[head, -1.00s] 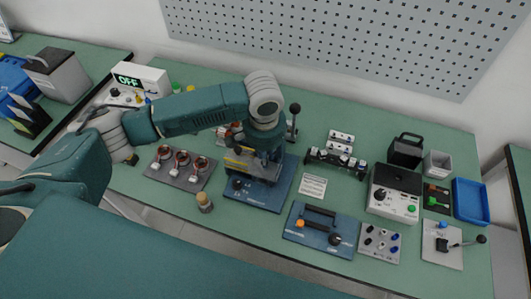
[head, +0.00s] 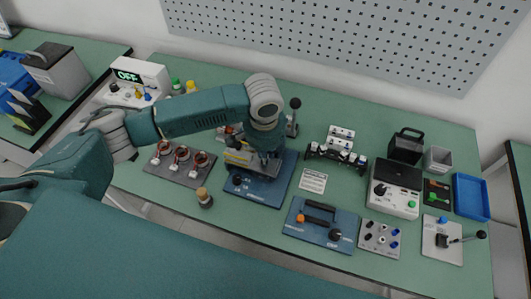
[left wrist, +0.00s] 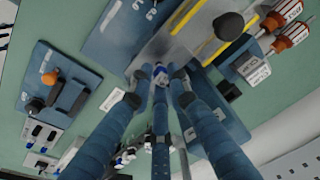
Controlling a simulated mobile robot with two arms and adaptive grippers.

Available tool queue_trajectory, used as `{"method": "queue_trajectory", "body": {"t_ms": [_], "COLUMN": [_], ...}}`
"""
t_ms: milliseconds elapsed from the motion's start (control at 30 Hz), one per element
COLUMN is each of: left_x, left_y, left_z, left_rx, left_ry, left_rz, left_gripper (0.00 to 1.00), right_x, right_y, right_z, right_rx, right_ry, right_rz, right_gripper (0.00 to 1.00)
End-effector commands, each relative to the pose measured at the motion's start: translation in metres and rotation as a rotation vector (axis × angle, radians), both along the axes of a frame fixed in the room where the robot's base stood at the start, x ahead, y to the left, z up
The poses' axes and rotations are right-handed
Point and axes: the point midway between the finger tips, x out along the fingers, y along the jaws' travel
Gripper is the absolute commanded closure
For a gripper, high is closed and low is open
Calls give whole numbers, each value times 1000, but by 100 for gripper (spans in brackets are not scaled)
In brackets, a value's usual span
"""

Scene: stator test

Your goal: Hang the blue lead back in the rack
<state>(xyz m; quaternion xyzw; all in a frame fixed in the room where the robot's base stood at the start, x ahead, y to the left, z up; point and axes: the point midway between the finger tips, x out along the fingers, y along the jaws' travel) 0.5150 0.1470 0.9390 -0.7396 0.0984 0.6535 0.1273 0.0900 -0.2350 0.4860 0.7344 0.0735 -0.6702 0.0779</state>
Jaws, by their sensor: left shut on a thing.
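My left gripper (head: 266,158) is over the blue base plate (head: 262,188) of the grey test fixture. In the left wrist view its fingertips (left wrist: 160,76) are shut on a small white and blue piece, which looks like an end of the blue lead (left wrist: 161,71). Most of the lead is hidden by the fingers, and the arm hides it in the head view. The rack (head: 336,154), a dark bar with white pieces, stands to the right of the gripper. It is partly behind the fingers in the left wrist view. My right gripper is in neither current view.
A blue plate with a black handle (head: 320,222) and a grey socket box (head: 379,238) are at the front right. A white label card (head: 313,181) lies beside the fixture. A board with copper coils (head: 180,165) and a small brown-topped peg (head: 204,197) are to the left.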

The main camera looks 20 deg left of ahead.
Motion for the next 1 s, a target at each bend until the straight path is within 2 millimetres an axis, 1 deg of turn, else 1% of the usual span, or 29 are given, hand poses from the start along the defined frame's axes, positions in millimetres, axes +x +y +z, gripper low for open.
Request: {"method": "queue_trajectory", "body": {"t_ms": [267, 700, 933, 967, 1000], "left_x": [0, 0, 0, 0, 0], "left_y": [0, 0, 0, 0, 0], "left_z": [-3, -19, -19, -19, -19], "left_rx": [0, 0, 0, 0, 0], "left_ry": [0, 1, 0, 0, 0], "left_rz": [0, 0, 0, 0, 0], "left_gripper": [100, 100, 100, 77, 69], "right_x": [0, 0, 0, 0, 0], "right_y": [0, 0, 0, 0, 0], "right_z": [-1, -3, -2, -2, -2], "right_rx": [0, 1, 1, 1, 1], "right_ry": [0, 0, 0, 0, 0], "right_rz": [0, 1, 1, 1, 1], "right_gripper": [58, 58, 58, 58, 58]}}
